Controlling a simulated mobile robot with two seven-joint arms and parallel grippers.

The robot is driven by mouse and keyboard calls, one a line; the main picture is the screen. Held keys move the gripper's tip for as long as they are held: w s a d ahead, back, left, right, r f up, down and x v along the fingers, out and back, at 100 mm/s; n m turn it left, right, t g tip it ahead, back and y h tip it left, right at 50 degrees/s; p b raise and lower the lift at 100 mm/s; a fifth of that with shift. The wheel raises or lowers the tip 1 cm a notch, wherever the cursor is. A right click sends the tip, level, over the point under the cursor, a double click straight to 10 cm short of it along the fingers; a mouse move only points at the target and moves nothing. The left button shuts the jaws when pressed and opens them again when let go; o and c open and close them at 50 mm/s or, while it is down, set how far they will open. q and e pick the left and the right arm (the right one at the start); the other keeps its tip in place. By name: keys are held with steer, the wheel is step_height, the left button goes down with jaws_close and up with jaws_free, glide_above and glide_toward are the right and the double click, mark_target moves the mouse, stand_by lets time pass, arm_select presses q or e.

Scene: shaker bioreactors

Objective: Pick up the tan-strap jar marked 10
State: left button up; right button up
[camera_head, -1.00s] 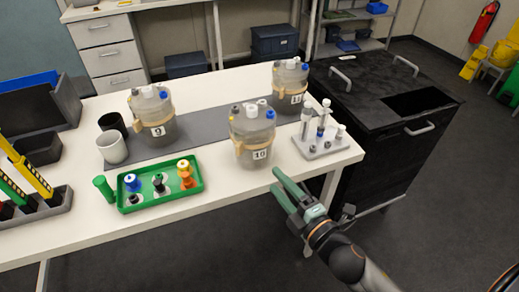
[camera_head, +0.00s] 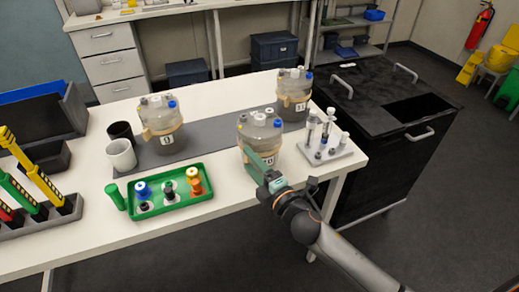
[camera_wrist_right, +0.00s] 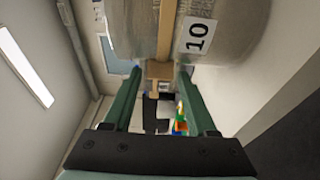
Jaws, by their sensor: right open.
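The jar marked 10 (camera_head: 262,130) is a clear, rounded vessel with white and blue caps and a tan strap. It stands upright near the table's front edge. In the right wrist view the jar (camera_wrist_right: 240,28) fills the top, with its "10" label (camera_wrist_right: 197,37) and the tan strap (camera_wrist_right: 165,28) showing. My right gripper (camera_head: 256,160) is open in front of the jar and hides part of its front. In the wrist view the strap's tan end lies between the two green fingers (camera_wrist_right: 158,75); whether they touch it I cannot tell. My left gripper is out of view.
Two similar strapped jars stand at the left (camera_head: 162,128) and at the back right (camera_head: 294,97). A rack with vials (camera_head: 333,153) is close on the right. A green tray (camera_head: 198,194) with bottles and two cups (camera_head: 121,154) are to the left.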

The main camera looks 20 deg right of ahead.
steer(key=shift+x, duration=1.1)
jaws_close()
